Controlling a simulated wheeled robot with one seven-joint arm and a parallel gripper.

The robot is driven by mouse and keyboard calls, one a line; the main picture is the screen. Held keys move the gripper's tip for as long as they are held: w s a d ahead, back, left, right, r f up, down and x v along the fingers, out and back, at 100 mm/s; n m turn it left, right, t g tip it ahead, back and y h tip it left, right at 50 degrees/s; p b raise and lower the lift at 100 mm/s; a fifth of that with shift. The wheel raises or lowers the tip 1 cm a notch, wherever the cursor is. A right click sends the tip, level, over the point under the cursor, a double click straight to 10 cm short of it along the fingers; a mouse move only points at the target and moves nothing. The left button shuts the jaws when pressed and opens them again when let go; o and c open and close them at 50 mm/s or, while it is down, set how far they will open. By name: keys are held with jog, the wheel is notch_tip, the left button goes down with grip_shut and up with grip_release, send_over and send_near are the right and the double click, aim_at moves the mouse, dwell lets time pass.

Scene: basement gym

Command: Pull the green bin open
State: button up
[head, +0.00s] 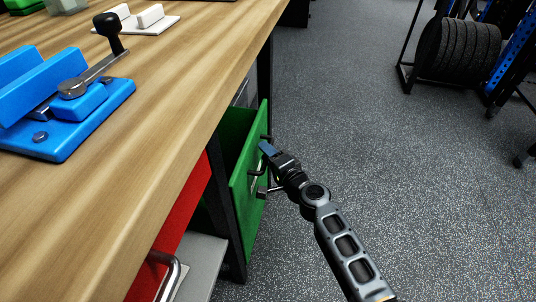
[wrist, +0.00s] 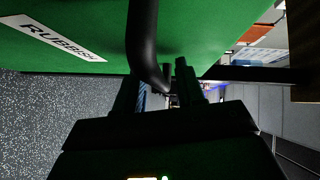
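The green bin (head: 239,180) hangs under the workbench top and stands partly pulled out into the aisle. Its front carries a dark bar handle (head: 257,171). In the wrist view the green front (wrist: 200,25) fills the top, with a white "RUBBISH" label (wrist: 52,38) at upper left. The curved black handle (wrist: 142,35) comes down between my fingers. My gripper (head: 267,150) is at the bin's front, at the handle. In the wrist view its two fingers (wrist: 160,88) stand apart, one to each side of the handle. A firm grip is not visible.
The wooden workbench (head: 190,85) runs along the left, with a blue clamp fixture (head: 75,110) on it. A red bin (head: 180,225) is nearer, under the bench. Speckled floor (head: 370,150) is clear to the right; a weight rack (head: 457,52) stands farther back.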

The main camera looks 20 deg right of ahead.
jog(key=shift+c, duration=0.2)
grip_shut()
dwell(0.3)
